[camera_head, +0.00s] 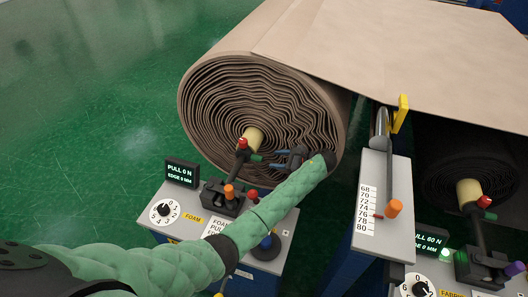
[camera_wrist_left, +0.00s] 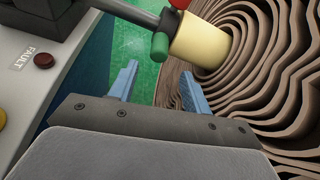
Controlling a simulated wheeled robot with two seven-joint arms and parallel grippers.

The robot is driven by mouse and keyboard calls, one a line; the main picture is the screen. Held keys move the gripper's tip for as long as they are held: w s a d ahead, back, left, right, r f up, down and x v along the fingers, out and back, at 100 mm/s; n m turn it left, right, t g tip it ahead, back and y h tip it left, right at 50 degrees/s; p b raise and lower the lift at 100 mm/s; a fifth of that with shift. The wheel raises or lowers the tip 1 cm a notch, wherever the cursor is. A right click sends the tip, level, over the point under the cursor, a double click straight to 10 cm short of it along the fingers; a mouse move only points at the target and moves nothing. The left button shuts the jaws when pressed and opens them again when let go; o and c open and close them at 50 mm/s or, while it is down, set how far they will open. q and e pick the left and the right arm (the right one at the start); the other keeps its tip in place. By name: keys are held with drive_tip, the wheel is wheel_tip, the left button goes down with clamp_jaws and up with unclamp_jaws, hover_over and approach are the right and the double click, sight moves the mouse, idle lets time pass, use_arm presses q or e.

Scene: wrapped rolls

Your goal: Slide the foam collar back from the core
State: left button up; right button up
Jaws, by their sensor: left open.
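A large brown wound roll (camera_head: 215,105) has a cream cylinder (camera_head: 253,138) at its centre. The cylinder also shows in the left wrist view (camera_wrist_left: 202,42), protruding from the roll's end face. I cannot tell whether this cylinder is the foam collar, the core, or both. A dark shaft with a red knob (camera_head: 242,143) and a green handle meets its near end. My left gripper (camera_head: 279,158) is open and empty, to the right of and slightly below the cylinder, in front of the end face. Its blue fingers (camera_wrist_left: 160,70) point towards the cylinder, apart from it. My right gripper is not in view.
A grey control stand (camera_head: 178,230) with a dial, display and FOAM label stands below the roll. A scale panel (camera_head: 372,200) with an orange knob is at the right. A second, dark roll (camera_head: 440,170) lies beyond it. Green floor (camera_head: 90,150) is open at the left.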

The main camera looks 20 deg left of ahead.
sight(262, 159)
use_arm(q)
drive_tip(key=p+x, duration=0.3)
drive_tip(key=x, duration=0.4)
drive_tip(key=shift+a, duration=0.1)
clamp_jaws()
